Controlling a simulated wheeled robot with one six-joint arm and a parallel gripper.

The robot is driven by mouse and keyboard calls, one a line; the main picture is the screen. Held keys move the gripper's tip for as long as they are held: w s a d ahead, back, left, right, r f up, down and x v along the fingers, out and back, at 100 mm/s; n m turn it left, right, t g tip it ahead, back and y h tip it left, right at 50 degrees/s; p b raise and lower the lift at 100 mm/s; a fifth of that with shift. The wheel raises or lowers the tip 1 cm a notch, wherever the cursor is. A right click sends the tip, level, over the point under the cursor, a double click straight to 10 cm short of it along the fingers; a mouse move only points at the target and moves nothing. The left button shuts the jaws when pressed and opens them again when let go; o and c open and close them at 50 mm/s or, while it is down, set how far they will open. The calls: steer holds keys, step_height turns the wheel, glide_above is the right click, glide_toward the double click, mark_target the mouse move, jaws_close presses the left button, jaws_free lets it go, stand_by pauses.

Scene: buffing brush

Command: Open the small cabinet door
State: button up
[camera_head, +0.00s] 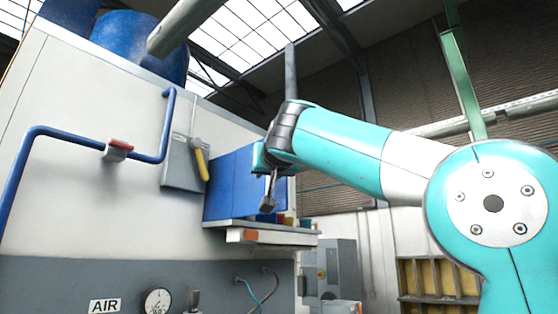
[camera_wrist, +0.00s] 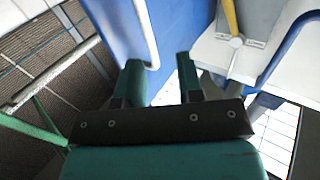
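The small blue cabinet (camera_head: 229,186) stands on a shelf fixed to the big white machine. Its door looks shut, though my arm hides its right part. In the wrist view the blue cabinet face (camera_wrist: 112,28) fills the top middle, and a pale bar-like handle (camera_wrist: 148,36) runs down it. My gripper (camera_head: 267,205) is in front of the cabinet's right side. In the wrist view my gripper (camera_wrist: 160,72) has its two green fingers apart with nothing clamped. The lower end of the handle appears between the fingertips; I cannot tell whether they touch it.
The shelf (camera_head: 262,235) juts out below the cabinet, with small coloured cups (camera_head: 305,222) at its right end. A grey switch box with a yellow lever (camera_head: 201,164) is left of the cabinet. A blue pipe (camera_head: 75,134) with a red valve runs along the wall.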

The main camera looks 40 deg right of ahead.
steer(key=v, duration=1.2)
steer(key=shift+s+b, duration=0.3)
steer(key=shift+b, duration=0.15)
steer(key=shift+a, duration=0.1)
